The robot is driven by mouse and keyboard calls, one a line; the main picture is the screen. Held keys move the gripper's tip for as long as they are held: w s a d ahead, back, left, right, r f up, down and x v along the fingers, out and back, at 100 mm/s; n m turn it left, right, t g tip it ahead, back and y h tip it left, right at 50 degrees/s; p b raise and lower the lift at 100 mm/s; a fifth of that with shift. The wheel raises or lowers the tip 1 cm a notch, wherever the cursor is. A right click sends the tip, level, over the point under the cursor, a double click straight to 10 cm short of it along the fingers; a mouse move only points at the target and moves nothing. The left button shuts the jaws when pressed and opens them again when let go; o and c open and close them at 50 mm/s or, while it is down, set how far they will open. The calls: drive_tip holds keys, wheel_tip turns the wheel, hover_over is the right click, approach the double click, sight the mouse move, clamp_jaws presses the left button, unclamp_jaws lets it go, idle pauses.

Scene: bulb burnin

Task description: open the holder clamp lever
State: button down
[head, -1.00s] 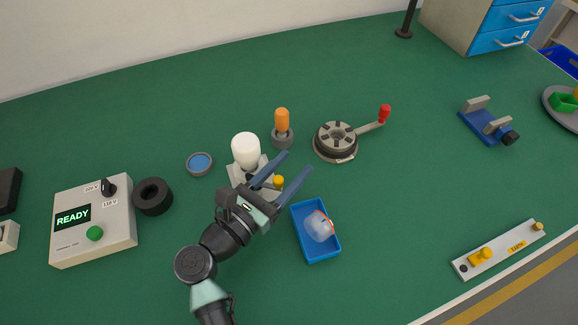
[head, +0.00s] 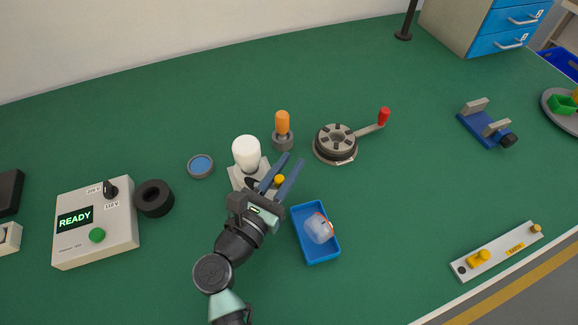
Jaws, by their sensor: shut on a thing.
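The holder (head: 238,181) is a light grey base with a white bulb (head: 246,152) standing upright in it. The clamp lever's yellow knob (head: 279,180) shows at the holder's right side, between the two blue-grey fingers of my gripper (head: 293,160). The fingers are drawn close together and shut on the knob. The rest of the lever and the holder's front right part are mostly hidden behind my gripper.
A blue tray (head: 330,252) with a clear bulb stands close to the right of my gripper. An orange-handled tool (head: 282,125) and a round device with a red-knobbed crank (head: 336,143) stand behind. A READY control box (head: 112,235) is at left.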

drive_tip(key=n+y, duration=0.1)
drive_tip(key=w+n+t+y+p, duration=0.1)
drive_tip(key=y, duration=0.1)
drive_tip(key=n+t+y, duration=0.1)
drive_tip(key=shift+w+a, duration=0.2)
drive_tip(key=shift+a, duration=0.05)
drive_tip(key=shift+w+a+n+t+y+p, duration=0.25)
drive_tip(key=shift+n+y, duration=0.4)
drive_tip(key=shift+y, duration=0.45)
drive_tip(key=shift+w+a+n+t+y+p, duration=0.15)
drive_tip(key=shift+w+a+n+y+p, duration=0.15)
drive_tip(key=shift+n+y, duration=0.6)
drive_tip(key=shift+m, duration=0.25)
drive_tip(key=c, duration=0.7)
unclamp_jaws()
drive_tip(key=shift+c, duration=0.2)
drive_tip(key=shift+s, duration=0.15)
